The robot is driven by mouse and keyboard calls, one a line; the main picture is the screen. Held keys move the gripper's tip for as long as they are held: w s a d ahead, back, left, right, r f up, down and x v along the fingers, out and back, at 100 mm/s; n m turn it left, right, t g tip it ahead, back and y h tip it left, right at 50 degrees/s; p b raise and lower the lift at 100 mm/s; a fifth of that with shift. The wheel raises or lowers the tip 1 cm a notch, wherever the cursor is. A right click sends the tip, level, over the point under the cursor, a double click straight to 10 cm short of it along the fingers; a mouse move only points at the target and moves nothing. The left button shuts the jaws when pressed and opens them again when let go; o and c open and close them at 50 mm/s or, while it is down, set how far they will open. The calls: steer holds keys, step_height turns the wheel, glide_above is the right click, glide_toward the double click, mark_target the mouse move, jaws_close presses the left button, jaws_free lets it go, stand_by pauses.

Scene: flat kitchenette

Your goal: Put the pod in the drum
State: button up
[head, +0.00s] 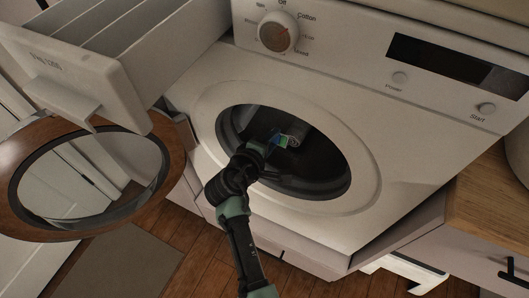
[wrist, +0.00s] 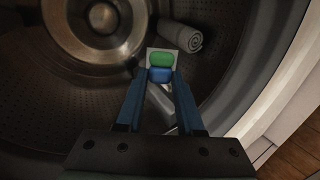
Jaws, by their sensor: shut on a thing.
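The pod (wrist: 160,60) is a small white square with a green and a blue patch, held between the tips of my gripper (wrist: 155,80). It also shows in the head view (head: 281,140) at the drum mouth. My gripper (head: 272,145) is shut on the pod and reaches through the round opening of the washing machine. The dark perforated drum (wrist: 80,75) lies around and beyond the pod in the wrist view. The pod appears clear of the drum wall, though its exact depth is hard to tell.
A rolled grey cloth (wrist: 180,37) lies in the drum behind the pod. The round door (head: 150,165) hangs open at the left. The detergent drawer (head: 85,75) is pulled out above it. A wooden counter (head: 490,190) stands at the right.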

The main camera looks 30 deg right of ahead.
steer(key=w+d+f+b, duration=0.2)
steer(key=w+d+b, duration=0.5)
steer(key=d, duration=0.2)
steer(key=shift+w+d+f, duration=0.25)
steer(key=shift+w+d, duration=0.05)
steer(key=shift+d, duration=0.05)
steer(key=o, duration=0.9)
steer(key=p+v, duration=0.4)
steer(key=v, duration=0.8)
steer(key=shift+a, duration=0.1)
steer(key=shift+s+a+r, duration=0.2)
steer(key=shift+s+a, duration=0.1)
